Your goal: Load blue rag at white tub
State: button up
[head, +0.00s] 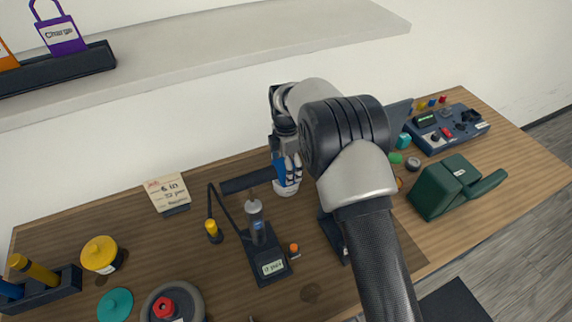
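My gripper (285,153) points down at the back middle of the wooden table, over the white tub. The blue rag (279,168) shows directly at my fingertips, just above the tub and overlapping its top in the picture. The white tub (287,189) is small and stands upright; its rim and inside are mostly hidden by the rag and gripper. The fingers are small and partly covered, so I cannot tell whether they are closed on the rag or apart.
A black device with a grey cylinder (257,225) stands in front of the tub. A green case (450,188) and a blue control box (447,130) are at right. A yellow-lidded jar (100,254) is at left. A shelf (215,45) runs above. My arm hides the table's middle right.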

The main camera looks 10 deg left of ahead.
jog(key=shift+f+b, duration=0.3)
jog(key=shift+f, duration=0.3)
dwell(1.1)
jog(key=shift+r, duration=0.1)
jog(key=shift+r+p, duration=2.2)
jog(key=shift+r, duration=1.3)
